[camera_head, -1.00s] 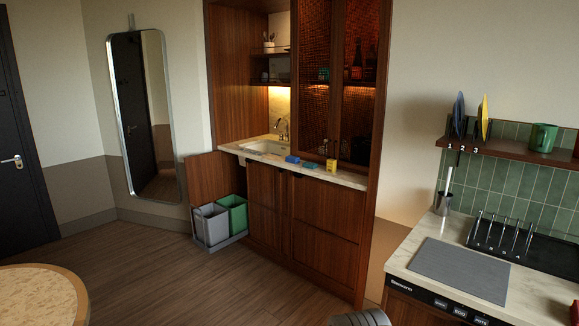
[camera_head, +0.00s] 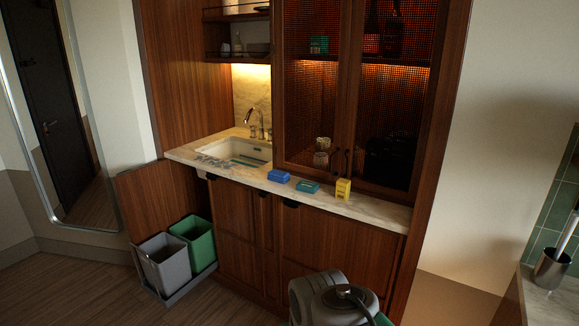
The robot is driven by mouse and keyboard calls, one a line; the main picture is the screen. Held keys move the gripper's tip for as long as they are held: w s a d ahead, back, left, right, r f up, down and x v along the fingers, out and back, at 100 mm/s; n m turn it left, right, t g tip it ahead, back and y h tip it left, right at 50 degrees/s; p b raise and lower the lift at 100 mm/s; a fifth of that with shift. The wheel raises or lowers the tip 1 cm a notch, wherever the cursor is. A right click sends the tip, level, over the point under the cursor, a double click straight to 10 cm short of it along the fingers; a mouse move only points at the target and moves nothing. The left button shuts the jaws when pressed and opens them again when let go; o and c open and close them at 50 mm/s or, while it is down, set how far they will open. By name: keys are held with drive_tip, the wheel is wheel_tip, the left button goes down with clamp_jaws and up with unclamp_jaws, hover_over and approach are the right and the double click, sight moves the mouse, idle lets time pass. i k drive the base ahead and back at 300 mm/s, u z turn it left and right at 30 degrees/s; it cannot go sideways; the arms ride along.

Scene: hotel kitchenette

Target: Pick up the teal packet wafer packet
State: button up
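The teal packet (camera_head: 308,187) lies flat on the pale stone counter, near its front edge. It sits between a blue packet (camera_head: 278,176) on its left and a yellow packet (camera_head: 343,188) standing upright on its right. Small gaps separate the three. Part of my arm shows at the bottom of the picture, below the counter and in front of the cabinet. My gripper's fingers are not visible.
A sink (camera_head: 236,152) with a tap is set in the counter (camera_head: 375,209) at left. Glass cabinet doors (camera_head: 330,95) rise behind the packets. At lower left, a pulled-out drawer holds a grey bin (camera_head: 165,265) and a green bin (camera_head: 195,240), beside an open door panel.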

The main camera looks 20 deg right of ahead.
sight(306, 186)
drive_tip(key=i, duration=1.4)
drive_tip(key=z, duration=2.4)
drive_tip(key=i, duration=0.5)
drive_tip(key=u, duration=4.05)
